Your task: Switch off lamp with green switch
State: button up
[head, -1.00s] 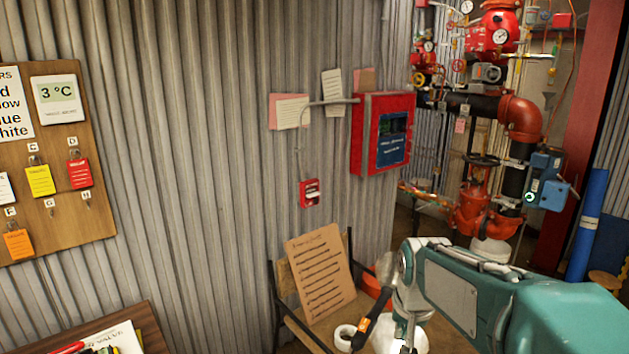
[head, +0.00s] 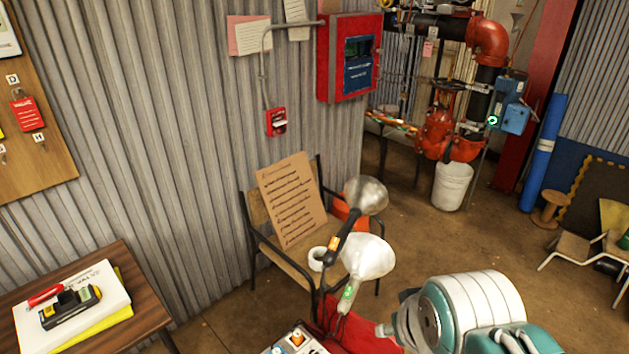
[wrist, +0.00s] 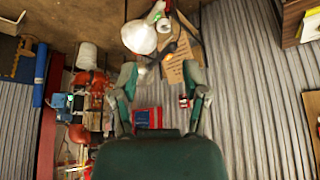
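A lamp with a white shade (head: 367,257) and a green switch (head: 349,292) on its neck stands at lower middle in the head view. Its white shade (wrist: 139,37) also shows at the top of the wrist view. A second lamp with a silver shade (head: 366,195) and an orange and black neck (head: 334,244) is just behind it. My gripper (wrist: 160,76) is open and empty, with its two fingers spread in the wrist view. It appears apart from both lamps. In the head view only my arm shows at lower right; my fingers are not seen.
A chair (head: 262,222) with a cardboard sign (head: 291,200) and a tape roll stands behind the lamps. A wooden table (head: 149,306) is at left. A red panel (head: 349,58) hangs on the corrugated wall.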

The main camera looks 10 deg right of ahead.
jog(key=w, duration=0.1)
jog(key=m+g, duration=0.6)
send_over(348, 291)
notch_tip(348, 291, down, 26)
notch_tip(348, 291, down, 11)
grip_shut()
